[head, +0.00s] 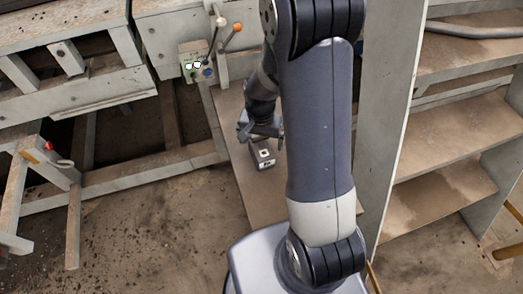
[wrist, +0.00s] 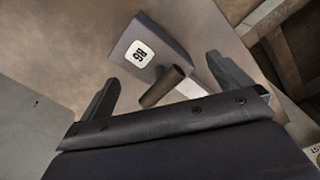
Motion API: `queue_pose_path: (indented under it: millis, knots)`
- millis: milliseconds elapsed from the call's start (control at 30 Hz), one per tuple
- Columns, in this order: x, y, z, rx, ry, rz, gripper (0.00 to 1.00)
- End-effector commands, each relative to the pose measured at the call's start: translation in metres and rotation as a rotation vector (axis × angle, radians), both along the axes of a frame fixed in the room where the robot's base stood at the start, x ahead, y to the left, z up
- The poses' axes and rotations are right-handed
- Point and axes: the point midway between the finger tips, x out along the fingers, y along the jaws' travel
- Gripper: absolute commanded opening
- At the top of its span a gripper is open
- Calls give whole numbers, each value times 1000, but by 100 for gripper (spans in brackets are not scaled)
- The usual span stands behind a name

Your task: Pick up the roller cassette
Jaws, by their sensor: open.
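The roller cassette (head: 263,157) is a small grey block with a pale label, lying on a brown board or shelf in the head view. In the wrist view the cassette (wrist: 168,38) shows a white label with dark characters, a brown roller and a pale metal part at its near end. My gripper (head: 262,135) is open just at the cassette's far end in the head view. In the wrist view the gripper (wrist: 163,72) has one dark finger on each side of the cassette's near end, and it is not closed on it. Contact cannot be told.
A control box (head: 197,62) with lit buttons and an orange-knobbed lever (head: 237,28) stand beside the board at the back. A tall grey panel (head: 392,130) and brown shelves (head: 440,195) are on the right. Dirty open floor (head: 140,240) lies at the left.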

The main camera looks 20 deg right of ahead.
Motion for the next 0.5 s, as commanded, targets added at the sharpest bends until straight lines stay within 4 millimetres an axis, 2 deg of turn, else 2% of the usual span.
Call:
queue_pose_path:
  millis: [100,200,467,500]
  knots:
    - [0,0,-14,0,4,0,98]
    - [0,0,-20,1,1,0,98]
    - [0,0,-21,0,0,0,98]
    - [0,0,-21,0,0,0,94]
